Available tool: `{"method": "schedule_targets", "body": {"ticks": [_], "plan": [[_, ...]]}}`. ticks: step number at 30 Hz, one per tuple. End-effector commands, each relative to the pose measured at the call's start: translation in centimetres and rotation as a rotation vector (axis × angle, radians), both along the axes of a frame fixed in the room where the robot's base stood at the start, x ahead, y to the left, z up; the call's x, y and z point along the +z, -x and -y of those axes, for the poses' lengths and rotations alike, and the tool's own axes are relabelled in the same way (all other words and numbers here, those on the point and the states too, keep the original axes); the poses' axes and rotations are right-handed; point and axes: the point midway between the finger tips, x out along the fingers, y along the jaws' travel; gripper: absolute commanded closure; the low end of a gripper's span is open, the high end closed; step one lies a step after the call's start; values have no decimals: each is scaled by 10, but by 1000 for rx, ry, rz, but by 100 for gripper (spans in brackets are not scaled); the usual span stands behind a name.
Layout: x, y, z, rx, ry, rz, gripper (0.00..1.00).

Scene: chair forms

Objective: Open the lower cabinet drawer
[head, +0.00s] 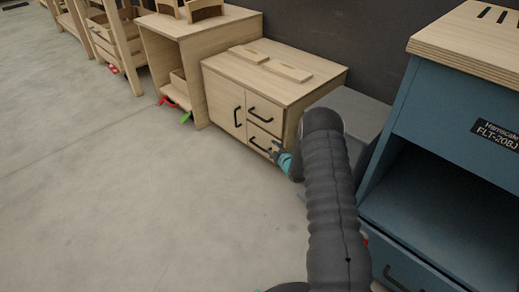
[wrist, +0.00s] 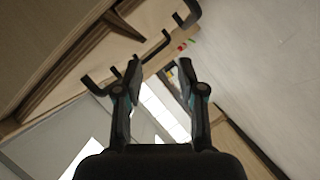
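The wooden cabinet (head: 296,88) has a door at left and two drawers at right, with dark bar handles. The lower drawer (head: 262,138) has its handle (head: 260,145) just left of my gripper (head: 277,151); it looks shut or nearly so. In the wrist view, my gripper (wrist: 159,72) is open, its two fingers apart with nothing clearly held. A dark handle (wrist: 157,46) shows just beyond the fingertips, close to the left one. Whether they touch is unclear. More handles show at lower left and top right.
Wooden boards (head: 274,65) lie on the cabinet top. A wooden desk (head: 192,50) stands to its left. A blue unit (head: 455,140) stands at right, and a grey box (head: 355,112) sits behind my arm. The floor (head: 120,190) in front is clear.

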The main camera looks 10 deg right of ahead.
Motion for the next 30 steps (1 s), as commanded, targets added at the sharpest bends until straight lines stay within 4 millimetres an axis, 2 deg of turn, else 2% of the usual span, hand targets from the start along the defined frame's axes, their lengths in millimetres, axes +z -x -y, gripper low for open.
{"method": "schedule_targets", "body": {"ticks": [1, 3, 6, 11, 17, 30], "plan": [[-20, 4, -1, 14, 3, 13, 61], [-36, 7, -3, 30, 6, 35, 61], [-51, 12, -5, 47, 10, 55, 61], [-60, 11, -7, 58, 11, 70, 61], [-66, -11, -15, 59, 12, 71, 61], [-81, -75, -34, 57, 13, 70, 61]]}}
